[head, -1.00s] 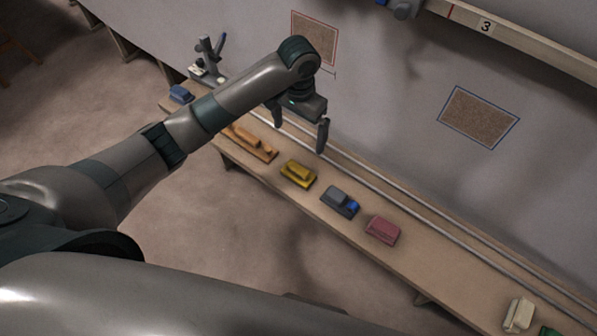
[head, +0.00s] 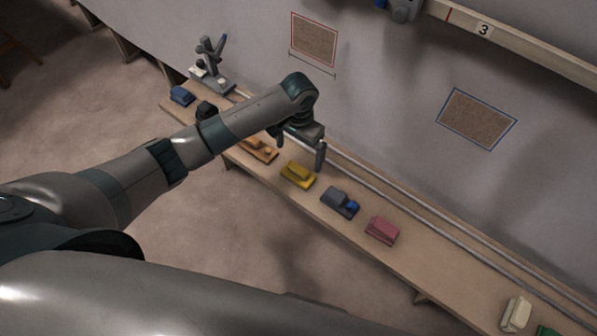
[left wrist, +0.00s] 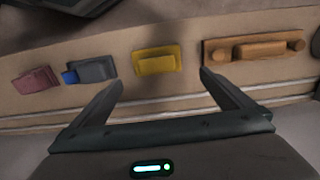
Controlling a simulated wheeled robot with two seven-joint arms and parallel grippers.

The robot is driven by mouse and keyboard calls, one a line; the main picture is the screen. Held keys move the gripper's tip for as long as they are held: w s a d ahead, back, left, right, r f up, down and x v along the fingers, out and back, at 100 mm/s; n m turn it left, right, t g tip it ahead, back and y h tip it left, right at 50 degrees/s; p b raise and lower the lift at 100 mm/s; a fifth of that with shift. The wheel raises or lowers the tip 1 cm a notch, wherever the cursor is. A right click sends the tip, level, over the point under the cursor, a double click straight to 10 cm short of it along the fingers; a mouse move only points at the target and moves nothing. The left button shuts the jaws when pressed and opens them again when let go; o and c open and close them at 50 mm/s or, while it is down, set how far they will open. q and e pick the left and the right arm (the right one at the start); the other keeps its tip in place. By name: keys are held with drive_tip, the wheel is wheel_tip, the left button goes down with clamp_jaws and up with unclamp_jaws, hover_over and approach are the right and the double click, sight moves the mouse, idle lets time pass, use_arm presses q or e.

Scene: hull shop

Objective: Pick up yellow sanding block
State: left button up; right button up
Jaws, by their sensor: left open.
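The yellow sanding block (head: 298,174) lies on the long narrow bench, between an orange-brown wooden tool and a grey block with a blue part. In the left wrist view the yellow sanding block (left wrist: 157,61) is just beyond and between the spread fingertips. My left gripper (head: 299,154) is open and empty, above the bench on the wall side of the block. Its two fingers also show wide apart in the left wrist view (left wrist: 160,80). My right gripper is not in view.
On the bench (head: 405,262) near the block are the wooden tool (head: 259,149), the grey-and-blue block (head: 340,201) and a dark red block (head: 382,230). Twin rails (head: 400,194) run along the wall side. A grey clamp-like stand (head: 211,66) is at the far end.

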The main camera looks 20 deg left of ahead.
sight(299, 165)
use_arm(q)
wheel_tip(299, 165, down, 3)
drive_tip(key=shift+f, duration=0.2)
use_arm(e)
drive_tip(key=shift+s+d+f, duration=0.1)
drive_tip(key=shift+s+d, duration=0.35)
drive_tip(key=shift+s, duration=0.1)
